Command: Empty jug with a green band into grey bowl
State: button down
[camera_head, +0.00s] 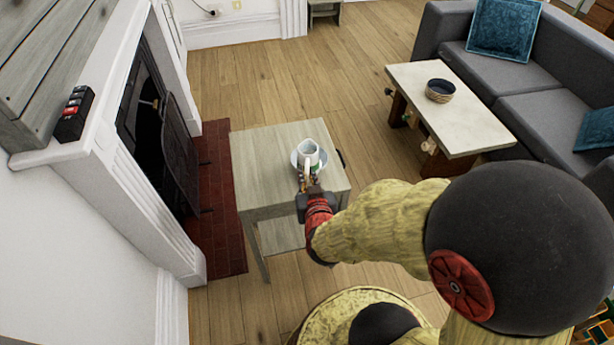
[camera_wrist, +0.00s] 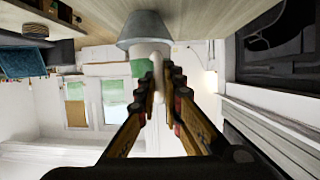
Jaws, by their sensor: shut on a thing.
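The white jug with a green band (camera_head: 309,158) is at the light grey bowl on the small wooden table. My gripper (camera_head: 312,182) is on the near side of the jug and shut on it. In the wrist view, the fingers (camera_wrist: 159,75) close around a pale part of the jug, and its green band (camera_wrist: 140,68) shows beside them. The grey bowl (camera_head: 295,160) shows partly behind the jug; it also shows in the wrist view (camera_wrist: 143,27), where the scene appears upside down. The jug overlaps the bowl in both views. I cannot tell its exact tilt or the bowl's contents.
The small wooden table (camera_head: 262,180) has bare room left of the bowl. A small dark object (camera_head: 341,158) is at its right edge. The fireplace (camera_head: 165,130) stands at left. A pale coffee table (camera_head: 465,115) with a dark bowl (camera_head: 440,91) and a grey sofa (camera_head: 530,80) are at right.

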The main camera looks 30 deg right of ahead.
jog(key=shift+r+p, duration=1.6)
jog(key=shift+r, duration=0.4)
